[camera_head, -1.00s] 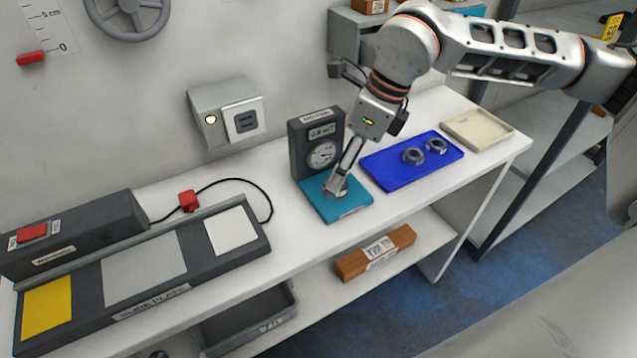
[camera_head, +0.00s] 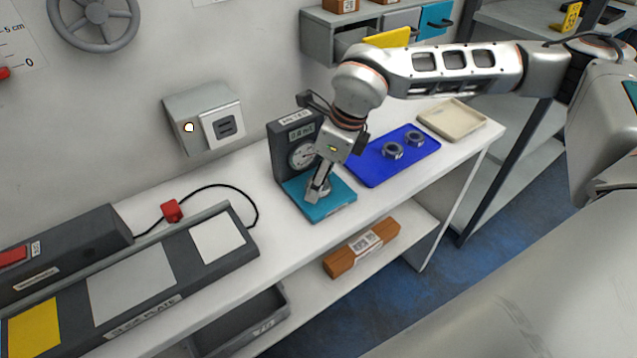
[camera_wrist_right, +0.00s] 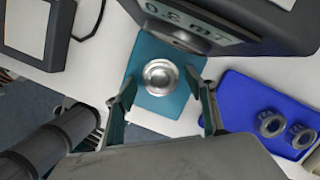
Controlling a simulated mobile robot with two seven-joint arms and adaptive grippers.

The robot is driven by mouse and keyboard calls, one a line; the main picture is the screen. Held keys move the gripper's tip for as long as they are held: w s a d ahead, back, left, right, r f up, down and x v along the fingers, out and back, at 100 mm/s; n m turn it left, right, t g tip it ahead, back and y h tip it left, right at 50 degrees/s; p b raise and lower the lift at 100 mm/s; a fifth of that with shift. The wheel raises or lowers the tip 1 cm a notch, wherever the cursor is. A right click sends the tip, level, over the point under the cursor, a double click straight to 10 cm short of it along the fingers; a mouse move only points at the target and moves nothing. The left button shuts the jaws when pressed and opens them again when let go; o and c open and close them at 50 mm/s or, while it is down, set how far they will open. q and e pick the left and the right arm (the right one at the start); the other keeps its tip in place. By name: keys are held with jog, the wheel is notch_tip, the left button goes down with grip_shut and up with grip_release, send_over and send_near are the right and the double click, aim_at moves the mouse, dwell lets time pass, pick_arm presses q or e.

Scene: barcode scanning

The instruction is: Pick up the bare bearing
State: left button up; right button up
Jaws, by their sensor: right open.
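A round silver bearing (camera_wrist_right: 160,76) lies on the teal pad (camera_wrist_right: 146,49) of the gauge, seen in the right wrist view. My right gripper (camera_wrist_right: 164,94) is open, with one finger on each side of the bearing in that view. In the head view my right gripper (camera_head: 317,193) points down at the teal pad (camera_head: 334,206), and its fingers largely hide the bearing. Whether the fingers touch the bearing cannot be told. Two dark grey rings, a nearer one (camera_head: 392,151) and a farther one (camera_head: 415,139), lie on a blue mat (camera_head: 368,172). My left gripper is not in view.
The grey gauge (camera_head: 281,155) stands upright right behind the pad. A cream tray (camera_head: 467,122) is at the right end of the white bench. A long dark slide plate (camera_head: 188,270) lies to the left. A brown block (camera_head: 345,262) sits on the lower shelf.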

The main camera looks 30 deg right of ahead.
jog(key=c, duration=1.3)
jog(key=shift+r, duration=0.15)
